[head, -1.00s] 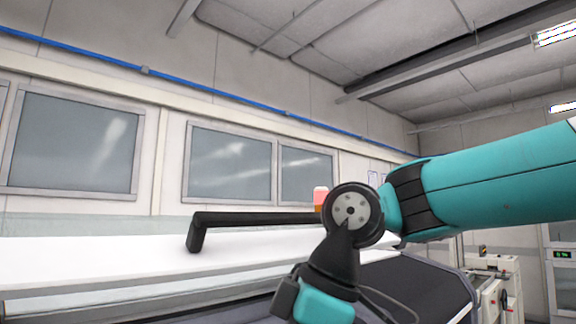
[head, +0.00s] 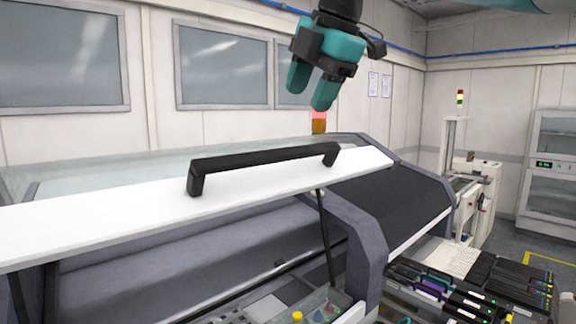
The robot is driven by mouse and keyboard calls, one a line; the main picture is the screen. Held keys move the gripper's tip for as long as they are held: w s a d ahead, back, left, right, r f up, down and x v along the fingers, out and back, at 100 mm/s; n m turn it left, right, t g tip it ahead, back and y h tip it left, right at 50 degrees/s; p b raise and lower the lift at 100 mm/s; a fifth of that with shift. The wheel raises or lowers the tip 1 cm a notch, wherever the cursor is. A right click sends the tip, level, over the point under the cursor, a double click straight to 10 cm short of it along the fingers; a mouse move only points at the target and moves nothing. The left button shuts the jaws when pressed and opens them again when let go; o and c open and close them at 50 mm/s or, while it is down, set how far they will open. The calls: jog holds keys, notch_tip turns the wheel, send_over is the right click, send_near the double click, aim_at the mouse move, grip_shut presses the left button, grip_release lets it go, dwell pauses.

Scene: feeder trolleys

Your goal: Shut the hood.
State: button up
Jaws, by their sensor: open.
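The hood (head: 110,218) of the machine stands raised, its white front edge running across the left and middle of the head view. A black bar handle (head: 265,158) is fixed on that white edge. A dark strut (head: 326,240) stands under the raised hood near its right end. My gripper (head: 310,98) hangs above and beyond the handle's right end in the picture, fingers pointing down. It is open and empty, and apart from the handle.
A red and orange signal lamp (head: 319,121) stands behind the hood, just below my gripper. The grey side frame (head: 365,235) borders the opening at right. Feeders (head: 450,295) fill the lower right. A glass-door cabinet (head: 550,165) stands at far right.

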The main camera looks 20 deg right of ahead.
aim_at(287, 151)
jog(key=b+x, duration=0.4)
jog(key=x, duration=0.7)
jog(key=shift+s, duration=0.1)
grip_shut()
